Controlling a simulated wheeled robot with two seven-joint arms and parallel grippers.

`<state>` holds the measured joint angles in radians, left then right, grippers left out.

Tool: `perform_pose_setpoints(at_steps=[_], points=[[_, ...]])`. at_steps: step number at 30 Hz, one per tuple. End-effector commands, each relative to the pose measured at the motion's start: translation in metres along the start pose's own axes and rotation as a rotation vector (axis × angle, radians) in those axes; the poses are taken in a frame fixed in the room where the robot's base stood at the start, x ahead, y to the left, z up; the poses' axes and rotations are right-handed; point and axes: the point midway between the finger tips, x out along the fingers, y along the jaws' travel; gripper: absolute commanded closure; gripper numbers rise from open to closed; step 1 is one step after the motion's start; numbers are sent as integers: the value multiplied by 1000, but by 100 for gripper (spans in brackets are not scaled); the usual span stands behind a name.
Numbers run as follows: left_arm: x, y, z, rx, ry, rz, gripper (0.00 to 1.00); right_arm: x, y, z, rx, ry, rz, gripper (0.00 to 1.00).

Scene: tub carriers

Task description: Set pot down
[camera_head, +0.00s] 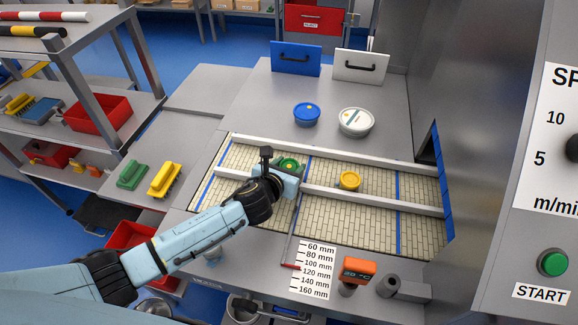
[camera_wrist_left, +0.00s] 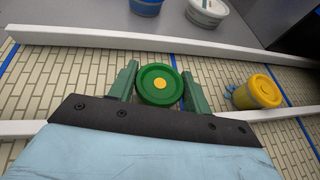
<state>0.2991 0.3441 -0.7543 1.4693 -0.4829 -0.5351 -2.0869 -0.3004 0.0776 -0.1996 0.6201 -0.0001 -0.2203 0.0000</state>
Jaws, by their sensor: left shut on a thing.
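A small pot with a green lid and a yellow dot (camera_head: 289,165) is between the fingers of my left gripper (camera_head: 287,168), over the tiled conveyor belt between two white rails. In the left wrist view the green pot (camera_wrist_left: 159,85) sits between the two green fingers, which are shut on it. I cannot tell whether its base touches the belt. A yellow pot (camera_head: 349,180) stands on the belt to the right, also in the left wrist view (camera_wrist_left: 258,92). My right gripper is not in view.
White rails (camera_head: 330,154) border the belt lane, and blue lines (camera_head: 398,190) cross the belt. An orange display (camera_head: 359,270) and a millimetre scale (camera_head: 314,270) stand in front. A machine housing rises at the right.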

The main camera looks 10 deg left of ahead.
Motion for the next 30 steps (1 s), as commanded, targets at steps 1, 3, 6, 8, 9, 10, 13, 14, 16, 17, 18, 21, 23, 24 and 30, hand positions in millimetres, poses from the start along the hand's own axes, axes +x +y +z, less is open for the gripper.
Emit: perform_pose_setpoints(at_steps=[1, 3, 6, 8, 9, 10, 13, 14, 16, 17, 18, 21, 23, 24, 30], points=[[0, 0, 0, 0, -1, 0, 75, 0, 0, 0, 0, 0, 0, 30], [1, 0, -2, 1, 0, 0, 75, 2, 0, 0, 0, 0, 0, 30], [1, 0, -2, 1, 0, 0, 44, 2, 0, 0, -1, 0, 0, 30], [1, 0, -2, 1, 0, 0, 36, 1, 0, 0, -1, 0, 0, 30], [1, 0, -2, 1, 0, 0, 30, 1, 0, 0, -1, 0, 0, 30], [1, 0, -2, 1, 0, 0, 30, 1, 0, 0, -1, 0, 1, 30], [1, 0, -2, 1, 0, 0, 30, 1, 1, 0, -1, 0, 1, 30], [1, 0, -2, 1, 0, 0, 30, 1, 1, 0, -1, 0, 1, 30], [1, 0, -2, 1, 0, 0, 30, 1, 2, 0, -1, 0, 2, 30], [1, 0, -2, 1, 0, 0, 30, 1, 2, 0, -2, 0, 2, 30], [0, 0, -1, 0, 0, 0, 30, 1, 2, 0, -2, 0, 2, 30], [-4, 0, 1, 1, 0, 0, 30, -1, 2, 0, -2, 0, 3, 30], [-9, 0, 1, 1, 0, -1, 30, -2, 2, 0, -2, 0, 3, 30], [-14, 0, 0, 2, 1, -1, 30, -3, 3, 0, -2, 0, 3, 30], [-50, 0, 0, 2, 0, -2, 30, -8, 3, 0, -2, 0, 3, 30]])
